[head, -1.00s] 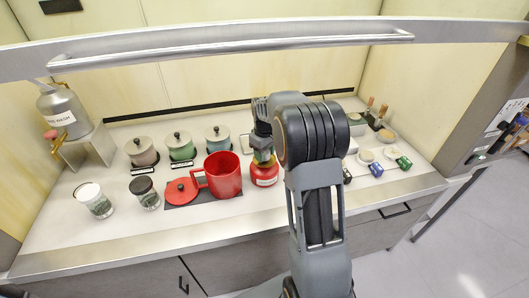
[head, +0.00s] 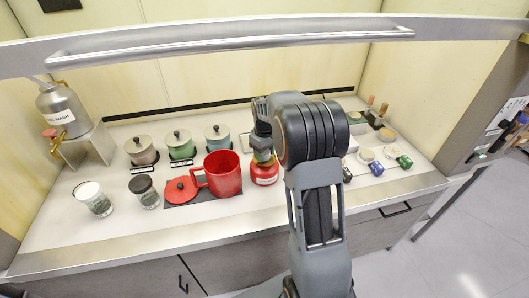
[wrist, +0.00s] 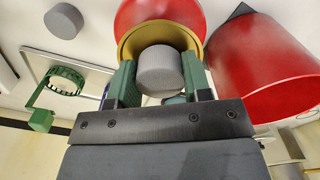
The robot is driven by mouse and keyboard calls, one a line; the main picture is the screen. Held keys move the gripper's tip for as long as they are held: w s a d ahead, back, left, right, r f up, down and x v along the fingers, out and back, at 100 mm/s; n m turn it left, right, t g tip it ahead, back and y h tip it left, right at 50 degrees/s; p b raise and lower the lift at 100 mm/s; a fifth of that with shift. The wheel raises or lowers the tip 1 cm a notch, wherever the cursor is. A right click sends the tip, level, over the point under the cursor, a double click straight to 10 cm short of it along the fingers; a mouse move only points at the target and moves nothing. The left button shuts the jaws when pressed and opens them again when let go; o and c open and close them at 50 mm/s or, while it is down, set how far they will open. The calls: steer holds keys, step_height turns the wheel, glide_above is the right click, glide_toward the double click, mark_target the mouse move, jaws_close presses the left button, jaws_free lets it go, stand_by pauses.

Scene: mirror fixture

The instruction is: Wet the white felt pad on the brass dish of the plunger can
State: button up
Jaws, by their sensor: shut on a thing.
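The red plunger can (head: 265,175) stands on the worktop beside the red mug. In the wrist view its red body (wrist: 160,12) shows with the brass dish (wrist: 128,46) on top. In the head view my gripper (head: 263,150) is right above the can, and my wrist hides the pad and most of the dish.
A red mug (head: 222,175) stands close left of the can, its red lid (head: 181,190) further left. Several lidded pots stand behind. A spouted metal can (head: 63,110) is at far left. Small blocks (head: 376,169) lie at right. A metal rail crosses above.

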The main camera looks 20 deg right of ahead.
steer(key=shift+f+b, duration=0.5)
steer(key=shift+f, duration=0.3)
stand_by(0.9)
steer(key=shift+r, duration=0.15)
steer(key=shift+r+p, duration=2.65)
steer(key=shift+r, duration=0.8)
steer(key=shift+f, duration=0.1)
